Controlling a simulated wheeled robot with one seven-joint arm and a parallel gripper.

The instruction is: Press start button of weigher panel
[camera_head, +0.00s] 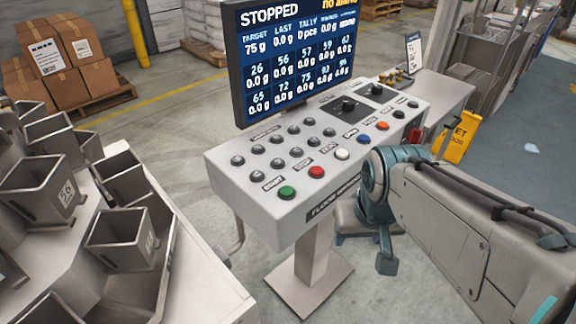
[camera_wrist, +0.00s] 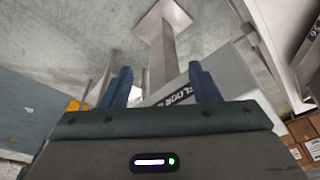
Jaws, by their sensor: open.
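The weigher panel (camera_head: 232,178) is a pale sloped console on a pedestal. In the head view my arm reaches in at the panel's right front, apart from the green button. The wrist view shows no buttons.
The screen (camera_head: 292,60) behind the panel reads STOPPED. Grey knobs (camera_head: 277,162) fill the panel's left part. Metal buckets (camera_head: 45,190) stand at left. A yellow wet-floor sign (camera_head: 461,136) stands at right. Floor is clear between the buckets and the panel's pedestal (camera_head: 303,275).

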